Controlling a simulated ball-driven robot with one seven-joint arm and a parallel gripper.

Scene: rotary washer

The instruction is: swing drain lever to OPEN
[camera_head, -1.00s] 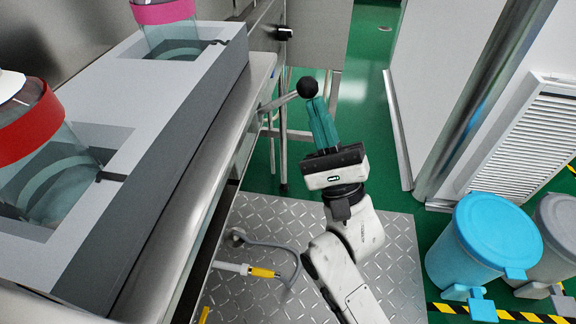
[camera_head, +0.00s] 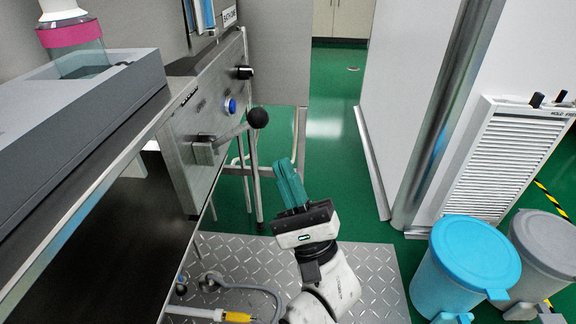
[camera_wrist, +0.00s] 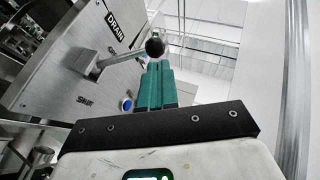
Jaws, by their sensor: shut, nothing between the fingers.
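The drain lever (camera_head: 228,134) is a metal bar with a black ball knob (camera_head: 257,117), sticking out from the steel panel to the right. In the wrist view the bar (camera_wrist: 120,56) reaches from the panel to the ball (camera_wrist: 155,47), with the words DRAIN above and SHUT below. My gripper (camera_head: 284,166) has teal fingers, closed together and empty. In the head view its tips are below and right of the ball, with a gap. In the wrist view the tips (camera_wrist: 158,66) appear just under the ball; I cannot tell the depth between them.
The steel panel (camera_head: 217,120) also carries a blue button (camera_head: 230,105) and a black knob (camera_head: 244,72). A blue bin (camera_head: 465,268) and a grey bin (camera_head: 545,258) stand at the right. Green floor (camera_head: 330,150) is open beyond the gripper.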

